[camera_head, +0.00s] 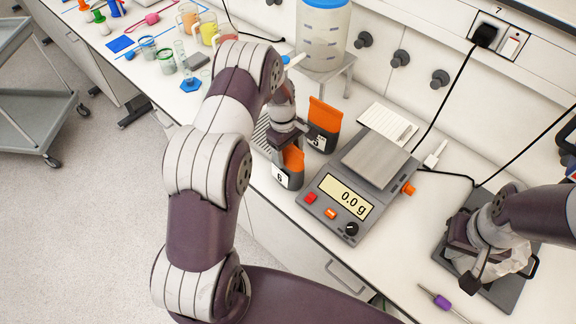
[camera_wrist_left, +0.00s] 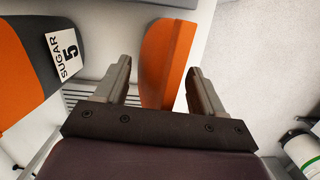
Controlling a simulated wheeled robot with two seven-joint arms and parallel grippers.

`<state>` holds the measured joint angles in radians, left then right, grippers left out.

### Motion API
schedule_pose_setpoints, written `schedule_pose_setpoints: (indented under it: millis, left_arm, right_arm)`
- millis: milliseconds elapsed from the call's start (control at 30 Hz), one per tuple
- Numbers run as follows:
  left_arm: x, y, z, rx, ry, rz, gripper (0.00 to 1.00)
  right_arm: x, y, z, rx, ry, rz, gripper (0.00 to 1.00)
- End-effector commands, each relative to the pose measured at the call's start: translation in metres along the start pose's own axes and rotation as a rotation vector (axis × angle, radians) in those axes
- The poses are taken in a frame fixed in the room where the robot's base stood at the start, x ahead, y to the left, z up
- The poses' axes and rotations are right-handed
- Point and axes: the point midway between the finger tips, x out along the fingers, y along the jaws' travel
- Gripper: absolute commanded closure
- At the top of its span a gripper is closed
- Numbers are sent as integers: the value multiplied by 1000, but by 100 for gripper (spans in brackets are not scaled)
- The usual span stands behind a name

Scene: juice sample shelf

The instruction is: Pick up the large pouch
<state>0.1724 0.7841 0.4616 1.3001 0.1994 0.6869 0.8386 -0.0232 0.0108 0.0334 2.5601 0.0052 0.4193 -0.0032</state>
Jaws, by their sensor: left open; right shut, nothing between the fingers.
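Two grey pouches with orange tops stand on the white bench in the head view. The one further back (camera_head: 323,122) looks larger. The nearer one (camera_head: 287,172) is labelled 6. My left gripper (camera_head: 287,148) is open over the nearer pouch. In the left wrist view, that pouch's orange top (camera_wrist_left: 167,60) stands between the spread fingers of my left gripper (camera_wrist_left: 160,82). The other pouch (camera_wrist_left: 40,55), labelled SUGAR 5, is outside the fingers at the left. My right gripper (camera_head: 468,258) is shut above a dark plate (camera_head: 508,290) at the right.
A grey balance (camera_head: 333,222) reading 0.0 g stands right of the pouches. Behind are a notepad (camera_head: 388,125) and a clear tank (camera_head: 322,40) on a stand. Crumpled whitish material (camera_head: 515,262) lies by the right gripper. A purple-handled tool (camera_head: 441,302) lies in front.

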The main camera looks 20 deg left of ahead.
Motion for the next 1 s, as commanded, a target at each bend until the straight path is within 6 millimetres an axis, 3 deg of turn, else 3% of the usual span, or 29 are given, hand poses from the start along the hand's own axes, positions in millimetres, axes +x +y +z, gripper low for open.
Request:
schedule_pose_setpoints:
  millis: [333,500,567,1000]
  left_arm:
    - [4,0,-1,0,0,0,31]
    - [3,0,0,0,0,-1,86]
    - [3,0,0,0,0,-1,100]
    - [3,0,0,0,-1,-1,100]
  right_arm:
    - [3,0,0,0,0,0,100]
    - [2,0,0,0,0,0,100]
    - [2,0,0,0,0,0,100]
    - [2,0,0,0,0,0,100]
